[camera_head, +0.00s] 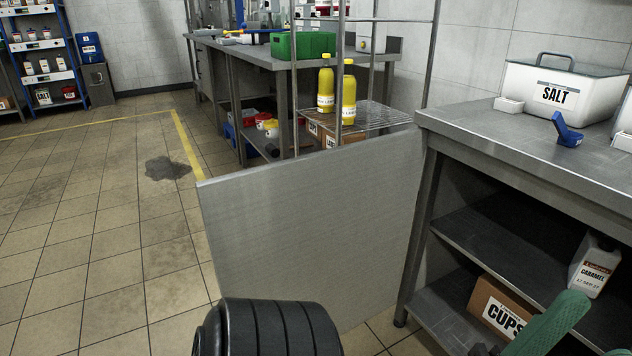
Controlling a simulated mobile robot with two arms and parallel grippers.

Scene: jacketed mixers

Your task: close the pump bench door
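A flat grey metal door panel (310,225) stands upright in the middle of the view. It juts out to the left from the front left corner of the steel bench (508,150) on the right, and it stands open. Its free edge is at the left, over the tiled floor. Its lower part is hidden behind a black ribbed rounded form at the bottom of the view, which looks like part of my arm. No contact with the door can be seen.
A salt tub (562,88) and a blue tool (566,130) sit on the bench. A cups box (500,308) and caramel jug (594,264) are on its open shelves. A wire rack (375,116) with yellow bottles stands behind the door. Floor at left is clear.

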